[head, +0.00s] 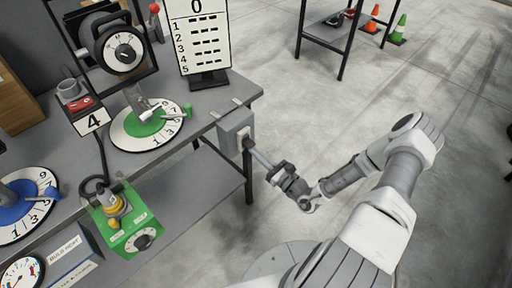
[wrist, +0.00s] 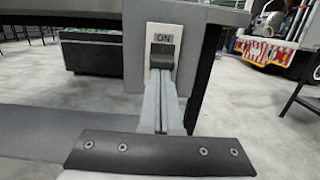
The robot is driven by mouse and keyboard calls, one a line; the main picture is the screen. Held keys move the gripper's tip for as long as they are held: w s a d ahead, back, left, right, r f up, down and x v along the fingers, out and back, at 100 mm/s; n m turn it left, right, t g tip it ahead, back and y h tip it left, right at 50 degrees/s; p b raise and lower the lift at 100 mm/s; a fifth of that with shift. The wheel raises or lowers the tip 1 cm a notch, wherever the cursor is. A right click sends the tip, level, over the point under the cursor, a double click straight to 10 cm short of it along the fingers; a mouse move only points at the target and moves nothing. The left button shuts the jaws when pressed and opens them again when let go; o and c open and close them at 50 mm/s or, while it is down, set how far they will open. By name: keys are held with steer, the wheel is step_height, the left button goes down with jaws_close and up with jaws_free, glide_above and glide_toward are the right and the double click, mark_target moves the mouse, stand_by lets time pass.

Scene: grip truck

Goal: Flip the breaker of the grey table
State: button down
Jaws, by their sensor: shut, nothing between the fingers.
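The breaker (wrist: 162,61) is a switch in a pale plate on a grey box, with the word ON showing above its dark lever, in the wrist view. In the head view the breaker box (head: 235,130) is fixed at the right end of the grey table (head: 228,98). My gripper (head: 249,146) is shut and empty, its fingers pointing at the switch. In the wrist view the fingertips (wrist: 161,84) are just below the lever; I cannot tell whether they touch it. The fingers hide the lower part of the switch plate.
The table holds a green dial (head: 124,128), a blue dial (head: 14,212), a score board (head: 198,42) and a green control box (head: 122,218). A table leg (head: 248,180) stands below the breaker. Open floor lies to the right, with a second table (head: 325,35) and cones (head: 398,30) at the back.

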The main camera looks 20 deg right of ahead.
steer(key=shift+s+r+g+h+p, duration=0.1)
steer(key=shift+r+g+h+p, duration=0.9)
steer(key=shift+p, duration=1.65)
steer(key=shift+g, duration=0.3)
steer(key=shift+r+p, duration=0.15)
steer(key=shift+p, duration=0.8)
steer(key=shift+s+d+y, duration=0.1)
steer(key=shift+d+y, duration=0.05)
steer(key=shift+y, duration=0.15)
